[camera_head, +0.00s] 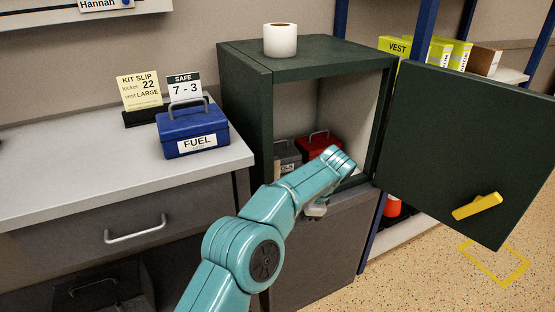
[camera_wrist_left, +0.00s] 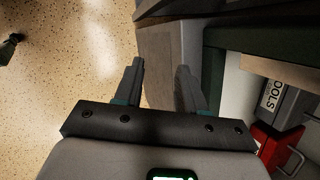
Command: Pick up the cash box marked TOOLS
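The grey cash box marked TOOLS (camera_head: 285,153) stands inside the open green safe (camera_head: 245,110), on its left side. My arm hides part of it, and only "OLS" of its label shows. It also shows in the left wrist view (camera_wrist_left: 292,110), at the right edge, with its label turned sideways. My left gripper (camera_head: 316,210) is in front of the safe opening, low and near the sill, apart from the box. In the left wrist view the gripper (camera_wrist_left: 160,75) has its two fingers spread with nothing between them. My right gripper is in neither view.
A red cash box (camera_head: 318,143) stands right of the grey one. The safe door (camera_head: 455,150) is swung open to the right. A blue box marked FUEL (camera_head: 193,132) and two cards are on the counter (camera_head: 60,185). A white roll (camera_head: 280,40) stands on the safe.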

